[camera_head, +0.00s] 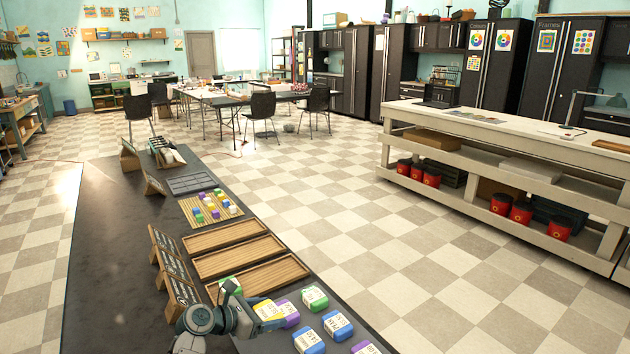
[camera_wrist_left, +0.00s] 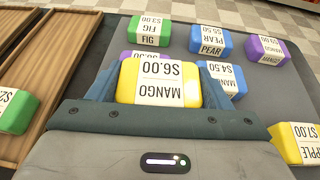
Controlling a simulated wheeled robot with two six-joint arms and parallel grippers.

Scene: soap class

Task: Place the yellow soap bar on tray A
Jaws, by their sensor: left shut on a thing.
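A yellow soap bar (camera_head: 268,310) with a white label sits between the fingers of my left gripper (camera_head: 252,311). In the left wrist view the yellow soap bar (camera_wrist_left: 158,82) reads MANGO $6.00, and the fingers of my left gripper (camera_wrist_left: 157,92) are shut on its two sides. Three long wooden trays lie side by side: a far one (camera_head: 224,235), a middle one (camera_head: 238,259) and a near one (camera_head: 289,269). Small upright signs stand at their left ends; I cannot read which is tray A. My right gripper is not in view.
A green soap (camera_head: 231,285) lies in the near tray. On the grey mat (camera_wrist_left: 182,40) are a green soap (camera_wrist_left: 150,31), blue soaps (camera_wrist_left: 211,42), purple soaps (camera_wrist_left: 268,50) and another yellow soap (camera_wrist_left: 296,143). The far and middle trays look empty.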

